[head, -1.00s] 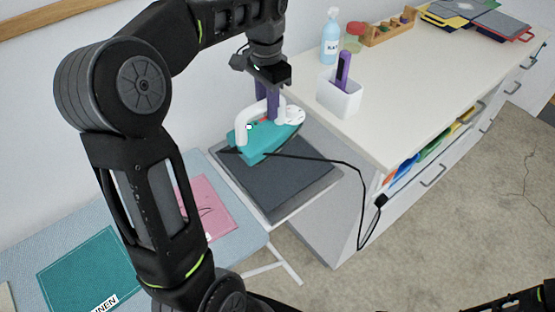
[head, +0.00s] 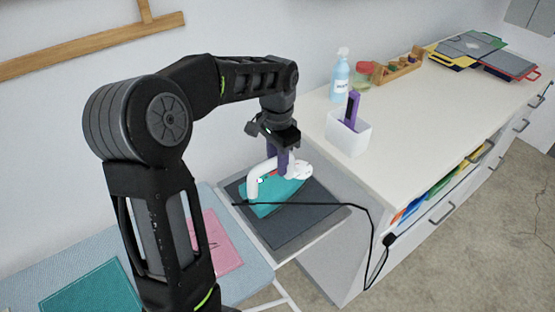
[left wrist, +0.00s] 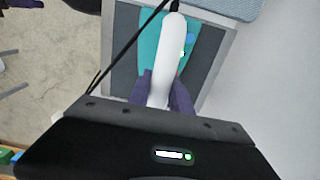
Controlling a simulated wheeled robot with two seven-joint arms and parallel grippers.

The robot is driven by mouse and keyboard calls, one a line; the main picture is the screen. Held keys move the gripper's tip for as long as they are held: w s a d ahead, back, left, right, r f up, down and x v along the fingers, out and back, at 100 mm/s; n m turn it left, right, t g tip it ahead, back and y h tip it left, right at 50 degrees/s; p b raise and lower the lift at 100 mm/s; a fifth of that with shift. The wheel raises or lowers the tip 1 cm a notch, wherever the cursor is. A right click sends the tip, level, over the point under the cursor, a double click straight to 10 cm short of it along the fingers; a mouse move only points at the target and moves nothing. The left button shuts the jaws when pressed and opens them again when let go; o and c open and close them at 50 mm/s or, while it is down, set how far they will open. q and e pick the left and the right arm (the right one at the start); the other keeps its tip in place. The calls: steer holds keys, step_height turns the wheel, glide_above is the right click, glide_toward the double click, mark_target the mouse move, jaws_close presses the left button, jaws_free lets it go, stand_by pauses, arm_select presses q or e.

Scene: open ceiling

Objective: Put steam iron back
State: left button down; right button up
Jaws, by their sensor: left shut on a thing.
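The steam iron (head: 275,194) has a teal body and a white handle. It is at the dark grey rest pad (head: 300,232) at the end of the ironing board; I cannot tell whether it touches the pad. My left gripper (head: 284,166) comes from above with its purple fingers shut on the iron's handle. In the left wrist view the white handle (left wrist: 167,60) lies between the fingers (left wrist: 164,92), with the teal body and the pad below. A black cord runs from the iron to a plug at the cabinet side.
A cream-topped cabinet (head: 430,130) stands right of the pad, with a white cup (head: 348,134), a blue spray bottle (head: 341,76) and a wooden rack (head: 398,68) on it. The ironing board (head: 165,245) holds pink and teal cloths. The wall is close behind.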

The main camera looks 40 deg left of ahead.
mark_target(277, 182)
arm_select(q)
steer(key=shift+f, duration=1.75)
steer(key=shift+f, duration=0.15)
steer(key=c, duration=1.2)
jaws_free()
steer(key=shift+o, duration=0.2)
step_height(277, 182, up, 12)
steer(key=shift+r, duration=0.15)
